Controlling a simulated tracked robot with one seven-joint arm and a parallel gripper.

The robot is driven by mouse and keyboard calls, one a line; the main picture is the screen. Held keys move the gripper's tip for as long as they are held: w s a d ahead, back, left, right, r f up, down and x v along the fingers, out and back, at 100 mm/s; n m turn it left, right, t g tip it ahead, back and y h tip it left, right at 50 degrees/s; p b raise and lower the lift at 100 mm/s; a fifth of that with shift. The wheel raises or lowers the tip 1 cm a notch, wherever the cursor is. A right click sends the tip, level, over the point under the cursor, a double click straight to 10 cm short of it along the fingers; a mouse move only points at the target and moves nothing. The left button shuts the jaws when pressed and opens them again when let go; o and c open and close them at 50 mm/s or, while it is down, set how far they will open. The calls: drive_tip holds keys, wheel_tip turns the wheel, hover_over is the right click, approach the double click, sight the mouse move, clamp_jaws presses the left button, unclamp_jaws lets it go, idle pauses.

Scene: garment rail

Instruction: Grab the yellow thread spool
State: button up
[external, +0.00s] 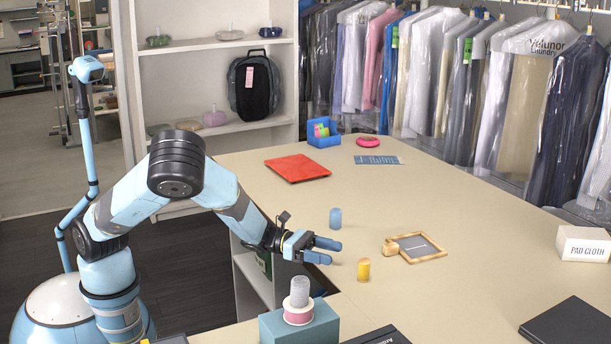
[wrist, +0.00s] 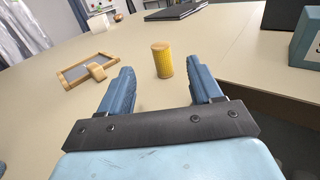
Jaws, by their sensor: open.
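The yellow thread spool (external: 363,270) stands upright on the beige table, near its front edge. In the wrist view the yellow spool (wrist: 162,60) stands ahead of my fingertips, roughly centred between them and apart from them. My gripper (external: 328,249) is open and empty, low over the table edge to the left of the spool in the external view. Both blue fingers of my gripper (wrist: 162,78) show in the wrist view with clear space between them.
A blue spool (external: 336,218) stands behind my gripper. A wooden frame (external: 420,247) with a small wooden block lies right of the yellow spool. A teal box (external: 275,328) bearing a pink-and-grey stack is in front. A red cloth (external: 297,168) lies farther back. A white box (external: 583,244) sits far right.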

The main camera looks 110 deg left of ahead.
sight(364, 270)
drive_tip(key=w, duration=0.4)
drive_tip(key=w+d, duration=0.1)
drive_tip(key=w, duration=0.7)
drive_tip(key=shift+w+d+f, duration=0.25)
drive_tip(key=shift+w+d, duration=0.05)
drive_tip(key=shift+c, duration=0.2)
drive_tip(key=c, duration=1)
drive_tip(key=shift+r, duration=0.15)
